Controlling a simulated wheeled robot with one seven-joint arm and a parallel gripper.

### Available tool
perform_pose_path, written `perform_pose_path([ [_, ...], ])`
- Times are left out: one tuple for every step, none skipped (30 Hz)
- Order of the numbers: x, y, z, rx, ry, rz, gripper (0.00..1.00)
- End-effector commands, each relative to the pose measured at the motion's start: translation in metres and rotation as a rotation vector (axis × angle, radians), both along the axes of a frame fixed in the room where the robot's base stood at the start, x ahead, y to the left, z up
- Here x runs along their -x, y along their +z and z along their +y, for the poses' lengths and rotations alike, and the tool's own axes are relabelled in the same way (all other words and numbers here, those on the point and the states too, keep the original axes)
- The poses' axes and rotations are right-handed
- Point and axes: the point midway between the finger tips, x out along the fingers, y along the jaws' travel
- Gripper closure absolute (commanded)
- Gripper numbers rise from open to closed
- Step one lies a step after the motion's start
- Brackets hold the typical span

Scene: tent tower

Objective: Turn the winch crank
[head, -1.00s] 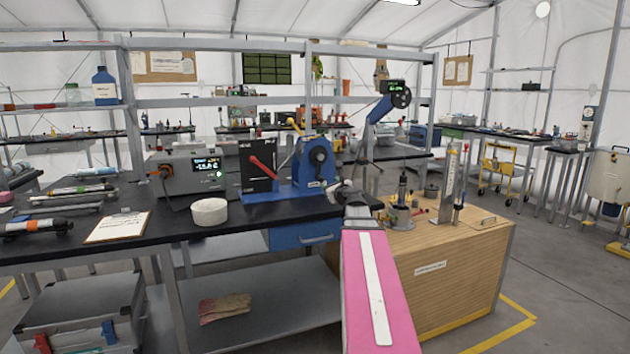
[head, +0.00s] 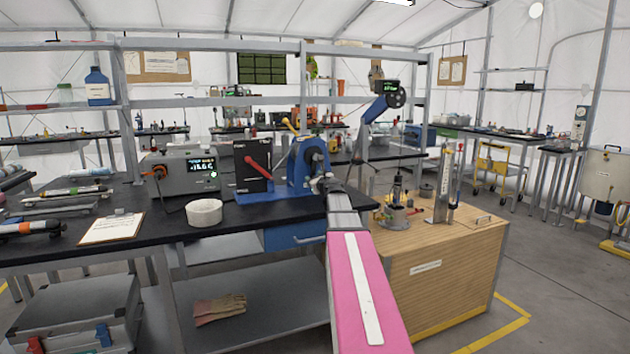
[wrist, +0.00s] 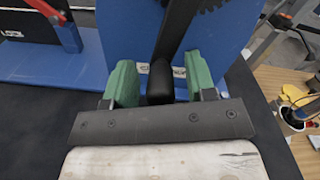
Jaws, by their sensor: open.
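The blue winch (head: 298,180) stands on the black workbench in the head view. Its blue plate (wrist: 128,30) and dark gear teeth fill the top of the wrist view. The black crank arm (wrist: 179,25) runs down to a black handle (wrist: 159,88). My gripper (wrist: 160,74) is open, with one green finger on each side of the handle. I cannot tell whether either finger touches it. In the head view my gripper (head: 325,184) is at the winch's front and hides most of the crank.
A black panel with a red lever (head: 256,162) and a grey box with a display (head: 186,175) stand left of the winch. A white roll (head: 204,212) sits on the bench (head: 165,234). A wooden cabinet (head: 440,270) with tools on top stands at right.

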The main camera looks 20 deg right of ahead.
Motion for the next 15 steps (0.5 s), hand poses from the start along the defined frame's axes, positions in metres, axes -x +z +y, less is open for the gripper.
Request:
perform_pose_path([
  [0.0002, 0.0, 0.0, 0.0, 0.0, 0.0, 0.49],
  [0.0002, 0.0, 0.0, 0.0, 0.0, 0.0, 0.55],
  [0.0002, 0.0, 0.0, 0.0, 0.0, 0.0, 0.69],
  [0.0003, -0.0001, -0.0001, 0.0, 0.0, 0.0, 0.78],
  [0.0003, -0.0001, -0.0001, 0.0, 0.0, 0.0, 0.88],
  [0.0003, 0.0, -0.0001, 0.0, 0.0, 0.0, 1.0],
  [0.0003, 0.0, 0.0, 0.0, 0.0, 0.0, 1.0],
  [0.0003, 0.0, 0.0, 0.0, 0.0, 0.0, 1.0],
  [0.0003, 0.0, 0.0, 0.0, 0.0, 0.0, 1.0],
  [0.0004, 0.0, 0.0002, -0.002, 0.0, 0.0, 1.0],
  [0.0004, 0.0001, 0.0005, -0.006, 0.0, 0.0, 1.0],
  [0.0006, 0.0003, 0.0016, -0.017, 0.001, 0.0, 1.0],
  [0.0007, 0.0006, 0.0028, -0.029, 0.0, 0.001, 1.0],
  [0.0009, 0.001, 0.0044, -0.046, 0.001, 0.001, 1.0],
  [0.001, 0.0015, 0.0068, -0.074, 0.001, 0.003, 1.0],
])
